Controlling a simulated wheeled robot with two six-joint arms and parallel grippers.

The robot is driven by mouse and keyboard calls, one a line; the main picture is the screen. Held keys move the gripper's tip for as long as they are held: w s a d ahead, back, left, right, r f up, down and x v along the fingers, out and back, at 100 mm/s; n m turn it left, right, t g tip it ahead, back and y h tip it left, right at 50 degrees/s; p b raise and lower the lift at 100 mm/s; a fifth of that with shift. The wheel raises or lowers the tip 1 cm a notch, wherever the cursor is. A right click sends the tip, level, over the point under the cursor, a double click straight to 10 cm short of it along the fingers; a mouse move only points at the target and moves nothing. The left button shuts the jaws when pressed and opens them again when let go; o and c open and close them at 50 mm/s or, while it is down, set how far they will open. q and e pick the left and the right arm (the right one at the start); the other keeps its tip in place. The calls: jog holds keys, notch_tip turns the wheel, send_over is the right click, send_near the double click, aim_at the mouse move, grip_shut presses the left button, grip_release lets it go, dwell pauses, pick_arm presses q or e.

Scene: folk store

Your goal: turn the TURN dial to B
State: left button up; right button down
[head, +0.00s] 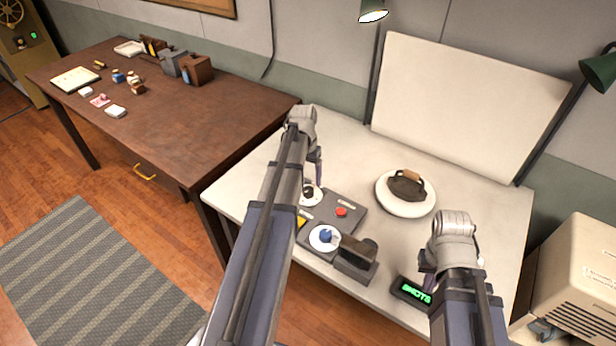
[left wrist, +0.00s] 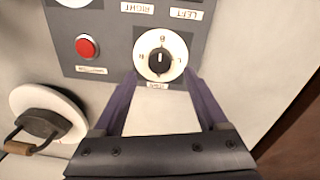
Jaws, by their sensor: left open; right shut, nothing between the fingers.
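The TURN dial (left wrist: 158,62) is a black knob on a round white plate in the left wrist view. Its pale pointer mark lies along the picture's vertical. Small letters ring it, too blurred to read surely. In the head view the dial (head: 308,191) shows partly behind my left arm, at the grey panel's (head: 346,203) far left. My left gripper (left wrist: 160,84) is open above the panel, its fingertips near both lower sides of the dial plate and nothing between them. Whether they touch it is unclear. My right gripper (head: 429,277) is shut and empty by the SHOTS display (head: 412,291).
A red button (head: 341,211), a blue knob (head: 325,236) and a dark lever box (head: 356,264) are close to the dial. A round white plate with a dark handled object (head: 406,186) stands to the right. The white table (head: 350,145) is clear behind the panel.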

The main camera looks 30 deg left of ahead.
aim_at(307, 189)
pick_arm(q)
notch_tip(307, 189, up, 3)
jog(key=shift+a+r+p, duration=0.1)
jog(key=shift+p, duration=0.95)
pick_arm(e)
notch_tip(307, 189, up, 3)
jog(key=shift+r, duration=0.1)
